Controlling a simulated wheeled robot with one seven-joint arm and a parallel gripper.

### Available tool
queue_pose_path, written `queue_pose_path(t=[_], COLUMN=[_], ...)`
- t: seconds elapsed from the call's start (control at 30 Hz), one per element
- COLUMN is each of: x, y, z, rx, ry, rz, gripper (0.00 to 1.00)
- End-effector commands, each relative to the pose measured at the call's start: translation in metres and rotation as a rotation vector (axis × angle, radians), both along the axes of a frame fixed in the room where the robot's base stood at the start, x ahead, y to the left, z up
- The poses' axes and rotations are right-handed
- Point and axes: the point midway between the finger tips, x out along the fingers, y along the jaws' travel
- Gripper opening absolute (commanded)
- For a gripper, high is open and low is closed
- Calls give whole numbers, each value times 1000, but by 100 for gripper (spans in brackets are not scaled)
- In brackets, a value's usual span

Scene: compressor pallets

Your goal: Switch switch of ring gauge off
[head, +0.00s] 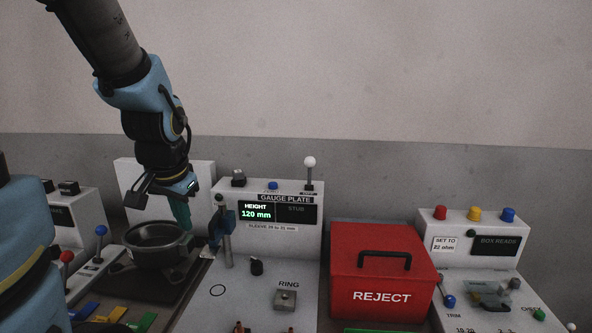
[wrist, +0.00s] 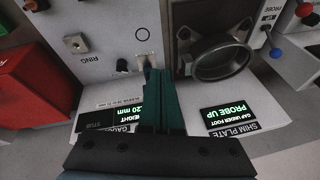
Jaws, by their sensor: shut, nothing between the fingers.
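The switch marked RING (head: 285,299) is a small square metal plate with a knob-like part, on the sloping white face of the gauge plate station (head: 312,245). Which way it is set I cannot tell. It also shows upper left in the wrist view (wrist: 75,43). My gripper (head: 187,238) has teal fingers, shut and empty. It points down left of the station's post, beside the round metal ring, well to the left of and behind the switch. In the wrist view the fingers (wrist: 153,75) reach up toward the post's base, apart from the switch.
A black knob (head: 256,266) is close to the switch. A post with a blue clamp (head: 224,228) stands between gripper and switch. A dark metal ring (head: 158,243) lies left, and a red REJECT box (head: 383,270) right.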

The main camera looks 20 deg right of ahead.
Motion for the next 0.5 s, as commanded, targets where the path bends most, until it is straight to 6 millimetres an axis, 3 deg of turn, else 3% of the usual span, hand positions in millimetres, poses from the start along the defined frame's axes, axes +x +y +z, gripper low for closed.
queue_pose_path(t=[0.03, 0.13, 0.3, 0.4, 0.5], x=[9, 20, 17, 8, 1], y=[-28, -78, -158, -193, -213], z=[3, 25, 65, 86, 100], rx=[30, 105, 229, 288, 329], ry=[-74, -220, -469, -587, -665], rz=[-176, -503, -978, -1169, -1285], gripper=[0, 0, 0, 0, 0])
